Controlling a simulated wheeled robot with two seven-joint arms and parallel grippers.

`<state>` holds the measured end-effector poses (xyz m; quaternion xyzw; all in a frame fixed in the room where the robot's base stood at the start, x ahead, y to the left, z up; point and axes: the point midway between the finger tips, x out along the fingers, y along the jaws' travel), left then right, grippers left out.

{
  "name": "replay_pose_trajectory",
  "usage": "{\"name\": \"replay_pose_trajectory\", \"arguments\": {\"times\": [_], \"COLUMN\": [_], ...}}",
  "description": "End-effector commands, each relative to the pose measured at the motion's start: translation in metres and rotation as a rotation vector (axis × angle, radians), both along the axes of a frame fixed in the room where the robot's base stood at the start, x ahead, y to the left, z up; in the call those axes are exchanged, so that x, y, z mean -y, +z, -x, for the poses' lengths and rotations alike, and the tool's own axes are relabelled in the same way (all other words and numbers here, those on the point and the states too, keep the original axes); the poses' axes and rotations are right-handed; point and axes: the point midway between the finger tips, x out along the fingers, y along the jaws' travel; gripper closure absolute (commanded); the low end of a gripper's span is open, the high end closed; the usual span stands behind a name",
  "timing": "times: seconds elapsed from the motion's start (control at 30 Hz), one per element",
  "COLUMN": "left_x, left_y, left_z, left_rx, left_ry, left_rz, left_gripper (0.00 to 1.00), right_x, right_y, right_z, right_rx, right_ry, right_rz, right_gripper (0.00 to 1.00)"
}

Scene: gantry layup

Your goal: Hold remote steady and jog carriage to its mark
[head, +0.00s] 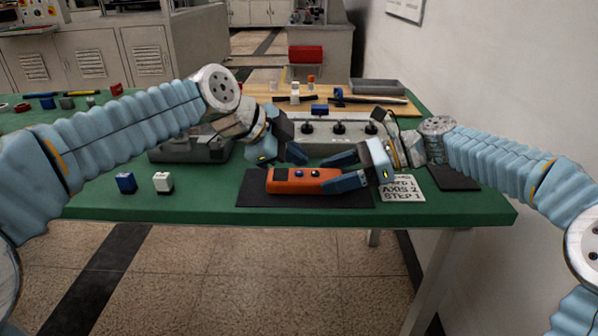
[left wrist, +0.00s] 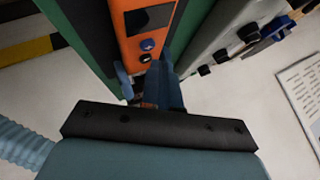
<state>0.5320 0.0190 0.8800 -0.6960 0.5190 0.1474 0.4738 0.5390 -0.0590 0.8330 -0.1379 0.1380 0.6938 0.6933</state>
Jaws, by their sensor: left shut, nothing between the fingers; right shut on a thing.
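An orange remote (head: 288,187) with a blue button lies on a dark mat (head: 252,195) at the table's front. It also shows in the left wrist view (left wrist: 152,20), with a dark screen and knob-like buttons. My right gripper (head: 345,171) is shut on the right end of the remote. My left gripper (head: 287,156) is shut and empty, just above and behind the remote; its fingertips show close to the remote's buttons in the left wrist view (left wrist: 162,75). Contact cannot be told. A small blue block (head: 320,109) stands behind the control box; I cannot tell whether it is the carriage.
A grey control box (head: 352,132) with several black knobs stands behind the remote. A card (head: 404,190) reading "AXIS 2 STEP 1" lies at right. A wooden board (head: 385,107) lies at the back.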

Motion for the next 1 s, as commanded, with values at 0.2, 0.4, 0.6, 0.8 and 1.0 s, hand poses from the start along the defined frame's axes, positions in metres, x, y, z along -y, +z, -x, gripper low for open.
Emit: {"name": "replay_pose_trajectory", "arguments": {"times": [0.2, 0.4, 0.6, 0.8, 1.0], "left_x": [0.000, 0.000, 0.000, 0.000, 0.000], "left_y": [-0.002, -0.008, -0.008, -0.009, -0.011], "left_z": [0.000, 0.000, 0.000, 0.000, 0.000], "left_rx": [-0.001, -0.001, 0.001, 0.000, 0.000], "left_ry": [0.001, -0.001, -0.001, 0.000, 0.000], "left_rz": [0.000, 0.000, 0.000, 0.000, 0.000], "left_gripper": [1.00, 1.00, 1.00, 1.00, 1.00], "right_x": [0.000, 0.000, 0.000, 0.000, 0.000], "right_y": [0.000, 0.000, 0.000, 0.000, 0.000], "right_z": [0.000, 0.000, 0.000, 0.000, 0.000], "right_rx": [0.000, 0.000, 0.000, 0.000, 0.000], "right_ry": [0.000, 0.000, 0.000, 0.000, 0.000], "right_rz": [0.000, 0.000, 0.000, 0.000, 0.000], "right_gripper": [0.75, 0.75, 0.75, 0.75, 0.75]}}
